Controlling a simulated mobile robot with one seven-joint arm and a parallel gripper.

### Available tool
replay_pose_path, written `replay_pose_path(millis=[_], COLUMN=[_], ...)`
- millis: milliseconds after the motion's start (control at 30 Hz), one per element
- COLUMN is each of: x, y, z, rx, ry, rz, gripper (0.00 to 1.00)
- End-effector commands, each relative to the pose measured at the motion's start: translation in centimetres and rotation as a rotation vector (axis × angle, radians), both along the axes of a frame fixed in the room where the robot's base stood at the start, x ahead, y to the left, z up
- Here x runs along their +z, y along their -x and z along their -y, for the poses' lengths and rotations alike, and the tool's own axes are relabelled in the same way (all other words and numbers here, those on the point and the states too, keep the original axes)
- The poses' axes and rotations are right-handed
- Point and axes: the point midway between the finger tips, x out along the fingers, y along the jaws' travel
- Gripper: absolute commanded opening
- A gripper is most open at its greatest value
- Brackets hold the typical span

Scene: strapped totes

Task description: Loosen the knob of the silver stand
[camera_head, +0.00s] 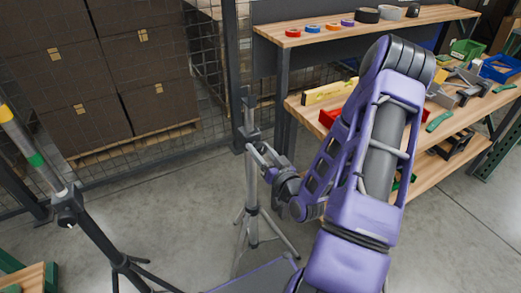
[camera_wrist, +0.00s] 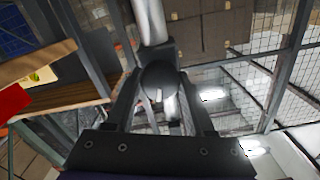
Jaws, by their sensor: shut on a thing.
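The silver stand (camera_head: 252,190) stands on the floor at the middle of the head view, upright on splayed tripod legs. Its dark collar (camera_head: 249,132) is near the top. In the wrist view its silver pole (camera_wrist: 150,20) runs up from the dark collar (camera_wrist: 157,52). The round dark knob (camera_wrist: 158,82) faces my wrist camera. My gripper (camera_head: 264,158) reaches the stand from the right, at collar height. In the wrist view my gripper (camera_wrist: 159,98) has one finger on each side of the knob and is shut on it. The knob is hidden in the head view.
A black stand (camera_head: 98,238) with a yellow- and green-banded pole stands at the left. A workbench (camera_head: 300,106) with tools and bins is behind my arm at the right. Wire mesh and stacked dark boxes (camera_head: 90,60) are behind. Concrete floor (camera_head: 165,205) between the stands is clear.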

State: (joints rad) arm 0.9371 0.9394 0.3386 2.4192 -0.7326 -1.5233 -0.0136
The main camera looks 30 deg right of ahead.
Motion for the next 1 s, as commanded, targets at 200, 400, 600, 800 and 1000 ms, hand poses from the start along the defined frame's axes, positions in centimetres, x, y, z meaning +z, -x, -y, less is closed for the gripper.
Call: replay_pose_path(millis=[200,400,600,800,1000], x=[0.0,0.0,0.0,-0.1,0.0], y=[0.0,0.0,0.1,1.8,6.4], z=[0.1,0.0,0.0,0.2,0.3], rx=[-0.002,-0.001,0.0,-0.002,-0.005], ry=[-0.001,-0.001,-0.002,-0.002,-0.006], rz=[-0.001,0.0,0.0,-0.003,-0.005], gripper=[0.63,0.83,0.83,0.83,0.83])
